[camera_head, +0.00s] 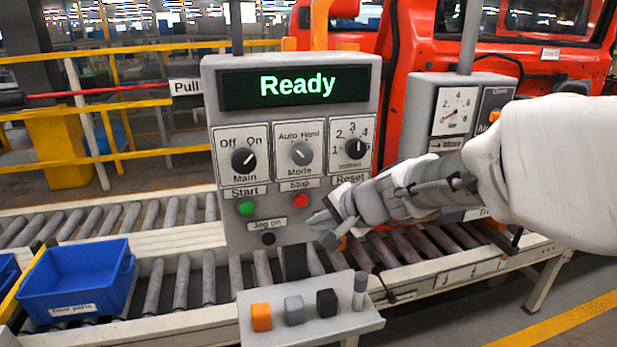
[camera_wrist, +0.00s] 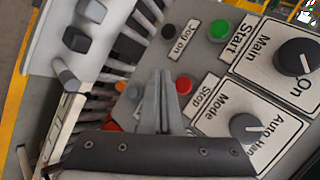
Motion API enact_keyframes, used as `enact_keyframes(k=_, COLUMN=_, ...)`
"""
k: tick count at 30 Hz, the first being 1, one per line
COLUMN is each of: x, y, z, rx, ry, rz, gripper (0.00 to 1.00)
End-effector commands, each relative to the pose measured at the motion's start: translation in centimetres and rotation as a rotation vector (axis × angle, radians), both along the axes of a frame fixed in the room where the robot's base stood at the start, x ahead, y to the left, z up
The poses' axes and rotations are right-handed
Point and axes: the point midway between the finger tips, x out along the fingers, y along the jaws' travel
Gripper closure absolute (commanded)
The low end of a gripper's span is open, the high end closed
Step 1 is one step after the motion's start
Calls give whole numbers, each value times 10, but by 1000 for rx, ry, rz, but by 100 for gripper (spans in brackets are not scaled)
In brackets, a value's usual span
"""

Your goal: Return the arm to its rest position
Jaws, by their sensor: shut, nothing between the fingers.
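My gripper (camera_head: 327,228) is shut and empty, held in front of the lower right part of the grey control panel (camera_head: 215,95), near the red Stop button (camera_head: 301,201). In the wrist view my gripper (camera_wrist: 155,80) shows with its fingers together, and the Stop button (camera_wrist: 183,85) is just beside it. I cannot tell whether the fingertips touch the panel. The arm reaches in from the right in the head view. The panel's display (camera_head: 297,85) reads "Ready". The green Start button (camera_head: 246,208) and black Jog button (camera_head: 268,238) are to the left of the gripper.
A small shelf (camera_head: 330,328) below the panel holds orange, grey and black blocks and a grey cylinder. A blue bin (camera_head: 75,280) stands on the roller conveyor (camera_head: 180,285) at left. A second panel (camera_head: 425,100) with a gauge stands behind my arm. A red car body (camera_head: 520,60) is behind.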

Motion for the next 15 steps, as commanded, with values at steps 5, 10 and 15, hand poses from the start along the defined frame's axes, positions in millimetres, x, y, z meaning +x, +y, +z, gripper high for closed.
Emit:
enact_keyframes(k=5, x=-21, y=-3, z=8, rx=-67, ry=-21, rz=59, gripper=100)
enact_keyframes(k=10, x=-77, y=-17, z=17, rx=-251, ry=-49, rz=201, gripper=100)
enact_keyframes(k=15, x=-138, y=-47, z=17, rx=-470, ry=-51, rz=322, gripper=100)
